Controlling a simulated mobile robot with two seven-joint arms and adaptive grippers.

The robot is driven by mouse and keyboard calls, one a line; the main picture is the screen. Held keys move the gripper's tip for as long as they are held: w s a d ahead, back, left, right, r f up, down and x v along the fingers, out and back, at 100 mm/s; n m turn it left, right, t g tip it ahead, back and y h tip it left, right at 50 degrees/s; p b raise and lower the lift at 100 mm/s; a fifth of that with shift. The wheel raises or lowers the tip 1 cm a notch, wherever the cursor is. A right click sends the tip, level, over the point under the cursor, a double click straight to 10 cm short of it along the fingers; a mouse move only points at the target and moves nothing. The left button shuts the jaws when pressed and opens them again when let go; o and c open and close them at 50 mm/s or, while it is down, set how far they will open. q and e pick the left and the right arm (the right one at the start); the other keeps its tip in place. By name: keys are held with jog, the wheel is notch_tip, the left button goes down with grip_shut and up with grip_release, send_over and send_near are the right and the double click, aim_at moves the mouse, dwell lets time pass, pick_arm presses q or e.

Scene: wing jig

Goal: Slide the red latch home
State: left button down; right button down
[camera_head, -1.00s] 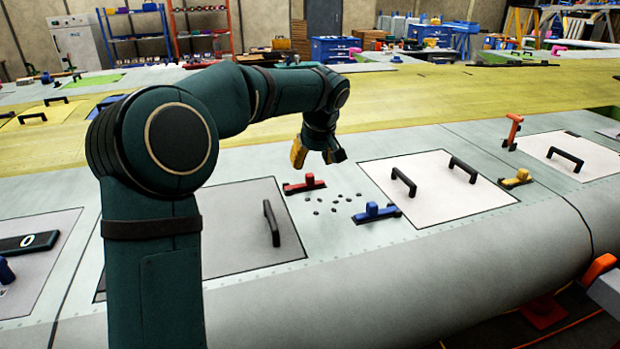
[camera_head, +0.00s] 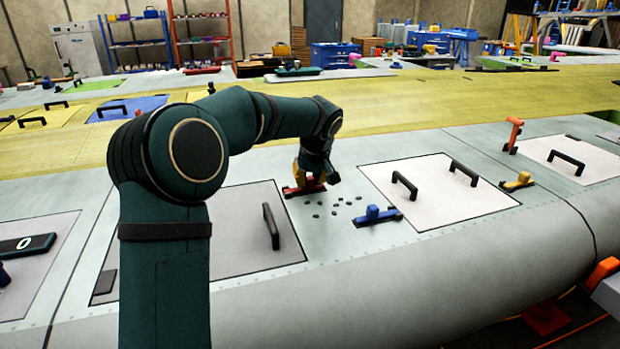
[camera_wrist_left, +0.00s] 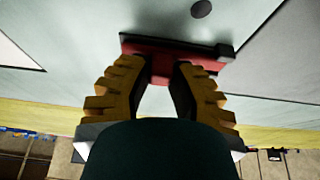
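The red latch (camera_head: 290,191) lies on the grey wing skin, between a grey panel and a white panel. Its raised knob is partly hidden by my left gripper (camera_head: 314,178), which has come down over it. In the left wrist view the red latch (camera_wrist_left: 205,62) has a dark base edge, and its knob stands between the tips of my left gripper (camera_wrist_left: 162,70). The fingers are apart on either side of the knob; whether they touch it is unclear. My right gripper is not in view.
A blue latch (camera_head: 375,215) sits to the right, with several dark round spots (camera_head: 334,204) on the skin between. Black handles stand on the white panel (camera_head: 440,205) and the grey panel (camera_head: 235,235). A yellow latch (camera_head: 517,181) and an upright orange one (camera_head: 513,135) stand further right.

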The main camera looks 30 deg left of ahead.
aim_at(293, 187)
pick_arm(q)
jog(key=shift+s+a+f+b, duration=0.15)
jog(key=shift+s+a+b, duration=0.4)
jog(key=shift+s+a, duration=0.9)
jog(key=c, duration=0.8)
grip_release()
jog(key=shift+s, duration=0.15)
jog(key=shift+d, duration=0.1)
jog(key=shift+d+r, duration=0.15)
jog(key=shift+r, duration=0.45)
jog(key=v, duration=1.1)
jog(key=shift+f, duration=0.1)
